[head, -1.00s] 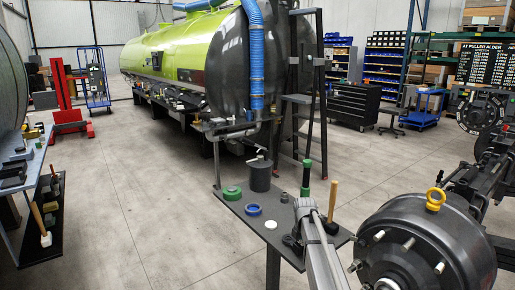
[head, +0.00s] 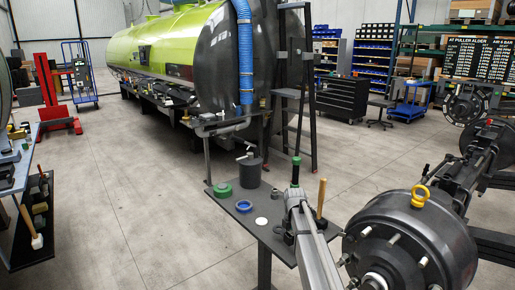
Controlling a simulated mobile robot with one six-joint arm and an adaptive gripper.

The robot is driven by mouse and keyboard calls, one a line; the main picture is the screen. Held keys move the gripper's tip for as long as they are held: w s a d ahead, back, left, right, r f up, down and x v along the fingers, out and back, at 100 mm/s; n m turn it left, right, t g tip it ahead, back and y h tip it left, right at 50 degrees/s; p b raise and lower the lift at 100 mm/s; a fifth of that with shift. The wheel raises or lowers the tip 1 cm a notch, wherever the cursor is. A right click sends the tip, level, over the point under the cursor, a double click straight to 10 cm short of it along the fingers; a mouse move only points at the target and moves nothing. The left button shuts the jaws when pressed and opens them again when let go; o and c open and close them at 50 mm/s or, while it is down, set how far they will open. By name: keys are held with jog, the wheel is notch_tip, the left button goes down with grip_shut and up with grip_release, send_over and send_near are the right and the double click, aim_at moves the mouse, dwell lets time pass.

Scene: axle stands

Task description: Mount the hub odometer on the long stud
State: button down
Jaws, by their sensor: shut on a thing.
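The axle hub with its dark brake drum (head: 458,238) is at the lower right. Several pale studs stick out of its face, one of them at the middle right (head: 422,262). I cannot tell which stud is the long one. A grey arm link (head: 318,255), which looks like mine, rises from the bottom edge to the left of the drum, in front of the small table. My gripper cannot be made out; it is hidden or outside the picture. I cannot identify the hub odometer in this view.
The small dark table (head: 226,202) bears a green ring (head: 222,190), a blue ring (head: 244,207), a white disc (head: 262,222), a dark pot (head: 250,172) and a wooden handle (head: 321,198).

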jog(key=shift+r, duration=0.1)
notch_tip(320, 180, up, 26)
jog(key=p, duration=2.5)
jog(key=shift+f+p, duration=0.2)
jog(key=shift+p, duration=0.2)
jog(key=shift+a, duration=0.1)
